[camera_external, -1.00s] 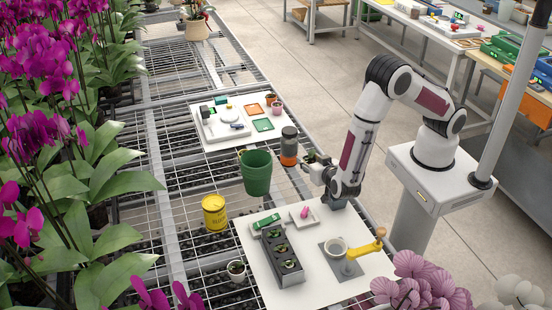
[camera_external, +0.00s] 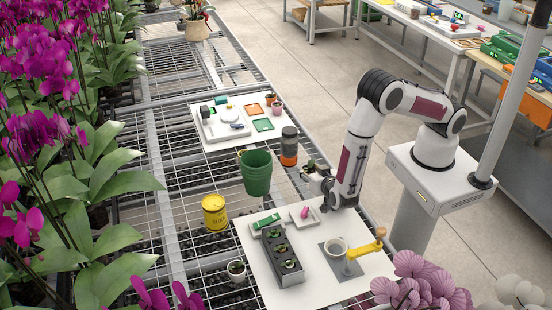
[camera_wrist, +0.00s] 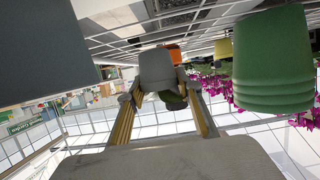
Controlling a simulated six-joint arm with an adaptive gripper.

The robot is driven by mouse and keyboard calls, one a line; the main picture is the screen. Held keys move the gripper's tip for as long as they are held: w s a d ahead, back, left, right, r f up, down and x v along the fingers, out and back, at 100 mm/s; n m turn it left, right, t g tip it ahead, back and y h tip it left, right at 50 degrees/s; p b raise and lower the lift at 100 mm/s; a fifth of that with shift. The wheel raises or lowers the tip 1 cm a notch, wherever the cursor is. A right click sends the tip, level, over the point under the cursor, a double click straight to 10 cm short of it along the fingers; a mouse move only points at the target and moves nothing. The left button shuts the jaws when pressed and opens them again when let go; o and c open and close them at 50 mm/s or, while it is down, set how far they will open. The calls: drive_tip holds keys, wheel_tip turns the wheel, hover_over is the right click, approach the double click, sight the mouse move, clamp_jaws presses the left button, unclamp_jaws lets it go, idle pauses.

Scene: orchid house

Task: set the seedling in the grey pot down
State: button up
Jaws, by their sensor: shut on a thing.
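The grey pot (camera_wrist: 157,67) is between the two fingers of my gripper (camera_wrist: 160,98) in the wrist view, which appears upside down. The seedling's green leaves (camera_wrist: 173,100) show at the pot's open end. The pot appears held clear of any surface.
A green bucket (camera_external: 257,174) and an orange-and-grey jar (camera_external: 289,147) stand left of my gripper. A yellow tin (camera_external: 215,213) stands left.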

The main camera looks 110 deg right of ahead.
drive_tip(key=shift+f, duration=1.05)
drive_tip(key=shift+f, duration=0.1)
drive_tip(key=o, duration=1.1)
drive_tip(key=shift+a, duration=0.1)
drive_tip(key=shift+v, duration=5.95)
